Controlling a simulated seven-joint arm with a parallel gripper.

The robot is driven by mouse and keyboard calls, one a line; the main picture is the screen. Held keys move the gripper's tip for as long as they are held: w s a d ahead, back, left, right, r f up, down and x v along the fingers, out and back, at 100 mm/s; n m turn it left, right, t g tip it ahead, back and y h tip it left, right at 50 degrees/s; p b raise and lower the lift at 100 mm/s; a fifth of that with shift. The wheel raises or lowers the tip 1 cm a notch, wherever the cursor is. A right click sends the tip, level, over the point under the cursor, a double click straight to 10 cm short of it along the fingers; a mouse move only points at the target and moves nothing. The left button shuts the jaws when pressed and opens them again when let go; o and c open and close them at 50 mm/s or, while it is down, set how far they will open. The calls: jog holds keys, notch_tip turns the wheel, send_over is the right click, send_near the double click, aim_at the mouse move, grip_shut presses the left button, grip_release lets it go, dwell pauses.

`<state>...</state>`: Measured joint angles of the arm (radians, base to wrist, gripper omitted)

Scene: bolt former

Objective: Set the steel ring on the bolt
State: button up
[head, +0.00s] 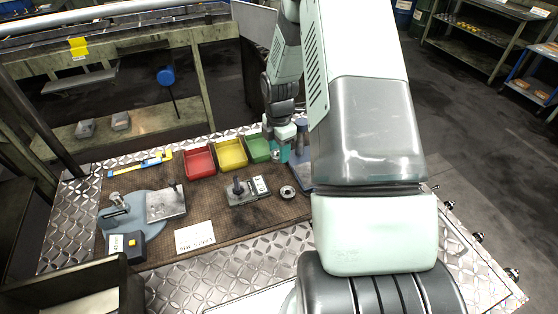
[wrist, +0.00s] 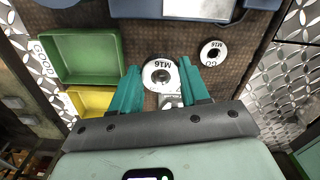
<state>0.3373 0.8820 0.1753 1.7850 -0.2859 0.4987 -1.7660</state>
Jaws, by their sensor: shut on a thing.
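My gripper (wrist: 161,92) is shut on a steel ring (wrist: 149,71) with a white face marked M16, seen between the teal fingertips in the wrist view. In the head view my gripper (head: 281,153) is above the mat beside the green bin; the held ring is not clear there. A dark upright bolt-like post (head: 238,185) stands on a small grey block with a white label, left of and nearer than my gripper. The held ring is apart from it. A second ring (head: 287,191) lies flat on the mat; it also shows in the wrist view (wrist: 213,53), marked GO.
Red (head: 200,161), yellow (head: 231,153) and green (head: 258,149) bins stand along the back. A blue stand (head: 302,172) is right of my gripper.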

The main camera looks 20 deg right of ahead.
jog(key=a+r, duration=0.3)
jog(key=a, duration=0.1)
notch_tip(320, 180, up, 2)
jog(key=n, duration=0.3)
send_over(237, 176)
jog(key=shift+w+r, duration=0.1)
jog(key=shift+r, duration=0.05)
jog(key=shift+a+f, duration=0.1)
jog(key=shift+f, duration=1.7)
jog(key=shift+f, duration=0.5)
jog(key=o, duration=1.2)
jog(key=shift+o, duration=0.2)
